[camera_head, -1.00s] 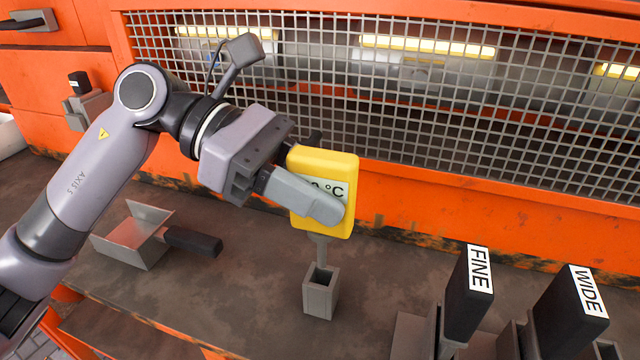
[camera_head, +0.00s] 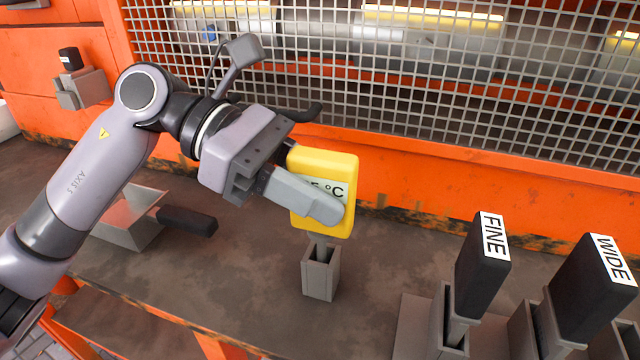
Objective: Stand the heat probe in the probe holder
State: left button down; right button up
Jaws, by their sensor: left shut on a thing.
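The heat probe (camera_head: 341,165) is a yellow box with a small display reading in °C and a grey shaft below it. My left gripper (camera_head: 318,200) is shut on its yellow body and holds it roughly upright. The probe holder (camera_head: 320,275) is a small grey square socket, open at the top, on the dark bench directly below. The shaft's lower end shows at the holder's mouth and seems to be just inside it; its tip is hidden. The yellow body is above the holder, apart from it. My right gripper does not show.
Black blocks labelled FINE (camera_head: 482,265) and WIDE (camera_head: 592,285) stand in grey holders at the right. A metal scoop with a black handle (camera_head: 187,220) lies at the left. An orange machine with a wire mesh guard (camera_head: 450,95) closes off the back.

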pick_arm(q)
jog(key=shift+f+b, duration=1.25)
jog(key=shift+f, duration=0.15)
jog(key=c, duration=0.7)
grip_release()
